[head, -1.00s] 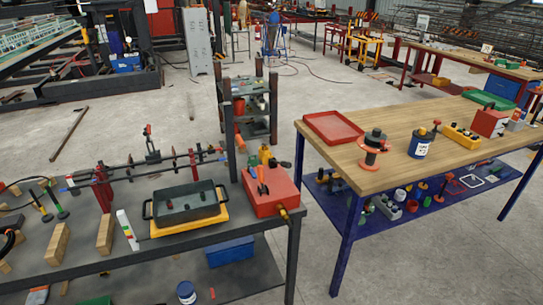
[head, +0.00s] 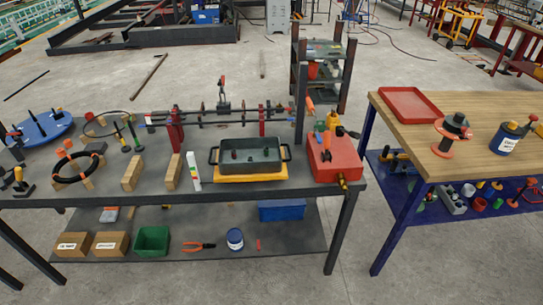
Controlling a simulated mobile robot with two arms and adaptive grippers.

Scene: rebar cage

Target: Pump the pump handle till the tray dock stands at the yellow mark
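The tray dock (head: 250,178) is a yellow platform low on the dark workbench, with a black two-handled tray (head: 228,168) resting on it. Small items lie in the tray. A white upright scale (head: 193,171) with small coloured marks stands just left of the dock; the yellow mark is too small to make out. A red pump box (head: 345,166) sits at the bench's right end. A short orange handle (head: 326,140) rises from its top, apparently the pump handle. Neither of my grippers is in view.
Wooden blocks (head: 132,174), a black ring (head: 80,168) and a blue disc (head: 40,128) occupy the bench's left. A rod on red stands (head: 176,131) runs behind the dock. A wooden table (head: 450,120) with a red tray (head: 409,104) stands right, across a floor gap.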

